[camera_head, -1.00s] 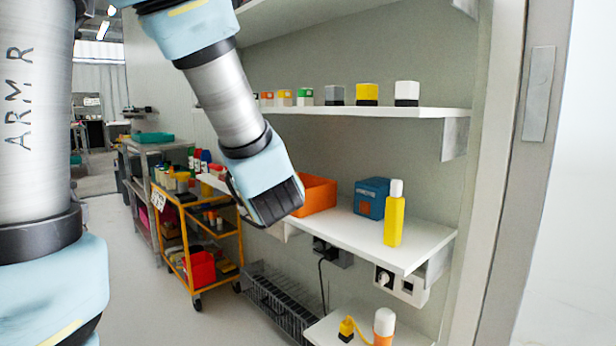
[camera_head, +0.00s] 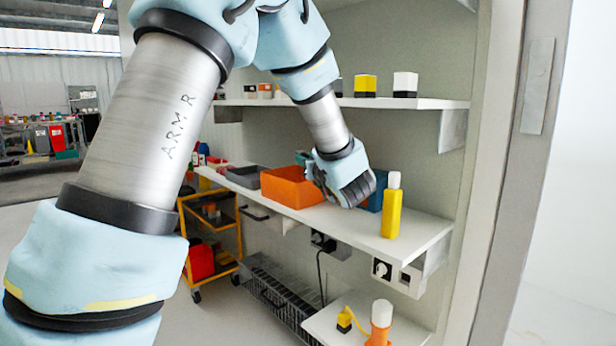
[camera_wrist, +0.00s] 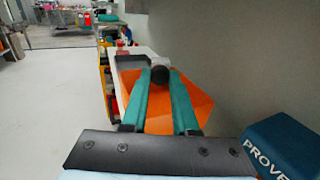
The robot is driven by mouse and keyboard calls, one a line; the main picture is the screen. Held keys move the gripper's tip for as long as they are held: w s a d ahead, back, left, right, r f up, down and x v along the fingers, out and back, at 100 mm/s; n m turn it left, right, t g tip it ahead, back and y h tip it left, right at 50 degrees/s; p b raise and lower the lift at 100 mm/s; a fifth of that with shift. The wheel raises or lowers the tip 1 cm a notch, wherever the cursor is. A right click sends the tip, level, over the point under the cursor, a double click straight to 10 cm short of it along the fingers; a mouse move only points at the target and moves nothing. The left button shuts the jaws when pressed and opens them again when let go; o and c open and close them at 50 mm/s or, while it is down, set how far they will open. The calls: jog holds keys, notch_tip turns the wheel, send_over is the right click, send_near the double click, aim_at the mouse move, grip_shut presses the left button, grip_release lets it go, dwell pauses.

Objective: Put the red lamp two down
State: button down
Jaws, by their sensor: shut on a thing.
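My gripper shows in the wrist view (camera_wrist: 160,76) with its two teal fingers shut on a dark round thing (camera_wrist: 160,74) at their tips. Only the dark end of this thing faces me; no red shows, so I cannot tell whether it is red lamp two. In the head view my gripper hides its own fingertips. The held thing is above or beyond the orange bin (camera_head: 290,188), which shows below and between the fingers in the wrist view (camera_wrist: 160,118). I cannot tell its height above the shelf.
The white shelf (camera_head: 425,228) also bears a grey tray (camera_head: 244,177), a blue box (camera_head: 378,190) close by my gripper, and a yellow bottle (camera_head: 391,212) at right. An upper shelf (camera_head: 435,103) with several blocks hangs above. An orange trolley (camera_head: 238,240) stands at left.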

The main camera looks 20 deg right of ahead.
notch_tip(320, 180, down, 4)
jog(key=shift+r+b, duration=0.2)
jog(key=shift+b, duration=0.15)
jog(key=shift+w+d+f, duration=0.1)
jog(key=shift+d+f, duration=0.05)
jog(key=shift+d, duration=0.05)
jog(key=shift+f+b, duration=0.5)
jog(key=shift+b, duration=0.05)
jog(key=shift+f, duration=0.1)
jog(key=c, duration=0.7)
grip_release()
